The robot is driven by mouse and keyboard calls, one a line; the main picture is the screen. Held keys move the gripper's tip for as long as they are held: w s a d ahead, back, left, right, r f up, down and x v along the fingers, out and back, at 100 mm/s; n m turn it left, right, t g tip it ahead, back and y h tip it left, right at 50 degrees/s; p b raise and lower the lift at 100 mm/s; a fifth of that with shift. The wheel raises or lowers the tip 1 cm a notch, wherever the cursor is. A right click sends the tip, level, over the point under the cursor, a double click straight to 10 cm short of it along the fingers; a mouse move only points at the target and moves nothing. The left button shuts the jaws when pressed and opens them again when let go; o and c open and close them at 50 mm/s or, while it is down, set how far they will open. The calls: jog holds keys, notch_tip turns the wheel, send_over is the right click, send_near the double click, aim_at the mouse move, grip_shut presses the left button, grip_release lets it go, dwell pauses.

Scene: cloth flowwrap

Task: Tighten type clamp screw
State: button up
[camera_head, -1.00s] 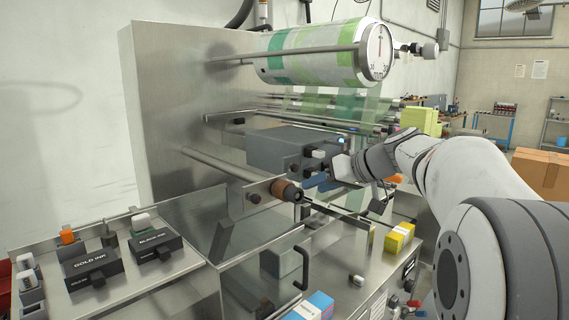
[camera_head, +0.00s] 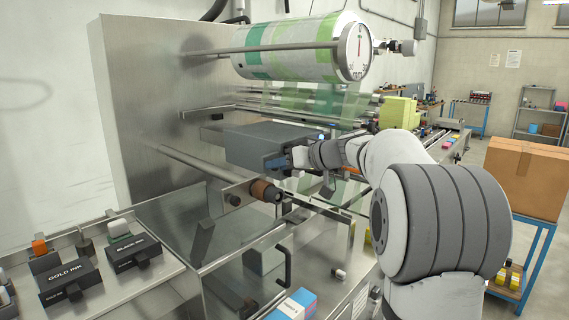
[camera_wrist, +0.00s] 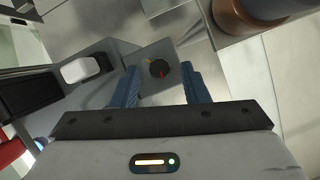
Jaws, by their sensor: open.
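A grey printer box (camera_head: 262,143) juts out from the steel machine wall. My gripper (camera_head: 278,163) is at its right end, blue fingers apart, and the arm partly hides that end. In the wrist view a small black round knob (camera_wrist: 158,69) with a red and a yellow mark sits on a grey square plate (camera_wrist: 146,88). It lies between my two open blue fingers, with a gap on each side. I cannot tell for sure that this knob is the clamp screw, or how far it is from the fingertips. The fingers hold nothing.
A brown-ended roller (camera_head: 266,191) is close below the gripper; it also shows at the wrist view's top right (camera_wrist: 236,14). A white button (camera_wrist: 80,70) sits left of the knob. A film roll (camera_head: 300,50) hangs above. Ink boxes (camera_head: 70,282) stand front left.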

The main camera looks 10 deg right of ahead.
jog(key=shift+c, duration=0.3)
grip_shut()
